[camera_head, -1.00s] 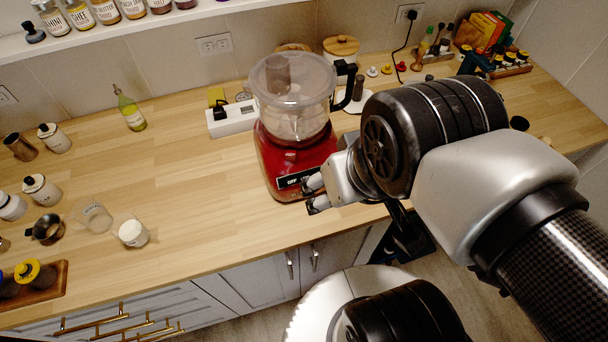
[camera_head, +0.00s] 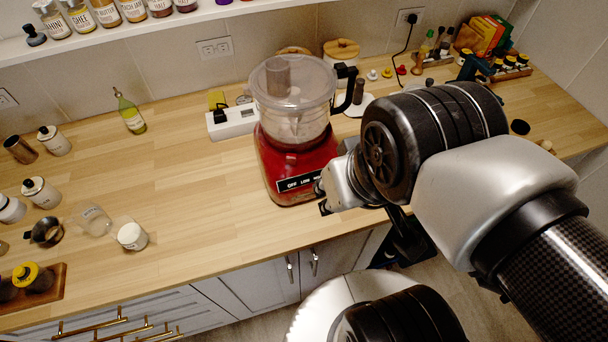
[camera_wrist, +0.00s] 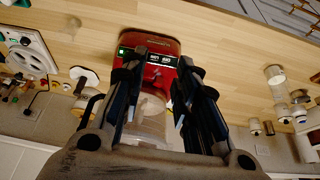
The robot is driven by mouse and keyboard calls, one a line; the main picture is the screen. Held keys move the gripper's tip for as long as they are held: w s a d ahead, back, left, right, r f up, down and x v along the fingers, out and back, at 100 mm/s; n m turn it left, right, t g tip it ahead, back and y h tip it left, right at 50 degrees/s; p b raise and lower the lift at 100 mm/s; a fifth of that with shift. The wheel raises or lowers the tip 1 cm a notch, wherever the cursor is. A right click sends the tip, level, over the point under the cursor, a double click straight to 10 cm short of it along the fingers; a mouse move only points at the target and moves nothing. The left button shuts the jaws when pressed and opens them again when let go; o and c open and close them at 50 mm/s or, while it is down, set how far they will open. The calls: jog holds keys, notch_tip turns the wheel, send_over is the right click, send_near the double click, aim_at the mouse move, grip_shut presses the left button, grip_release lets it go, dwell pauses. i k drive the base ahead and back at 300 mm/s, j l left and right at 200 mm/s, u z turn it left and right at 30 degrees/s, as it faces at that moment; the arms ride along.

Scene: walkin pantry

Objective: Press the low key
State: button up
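The red food processor (camera_head: 282,160) stands on the wooden counter with a clear bowl on top. Its black front panel (camera_head: 297,182) carries white labels; OFF and LOW are readable in the head view, and the label to their right is partly covered by my gripper. The low key (camera_head: 305,181) is uncovered there. My gripper (camera_head: 322,198) is at the panel's right end, close to the base; contact cannot be told. In the wrist view the processor is upside down, and my gripper's two fingers (camera_wrist: 164,58) are apart with nothing held, partly overlapping the panel.
A white power strip (camera_head: 232,121) lies left of the processor, and a wooden-lidded jar (camera_head: 341,50) stands behind it. Several jars and cups stand at the far left.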

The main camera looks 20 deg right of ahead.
aim_at(306, 180)
jog(key=k+j, duration=0.8)
jog(key=j+z, duration=0.05)
jog(key=j, duration=0.05)
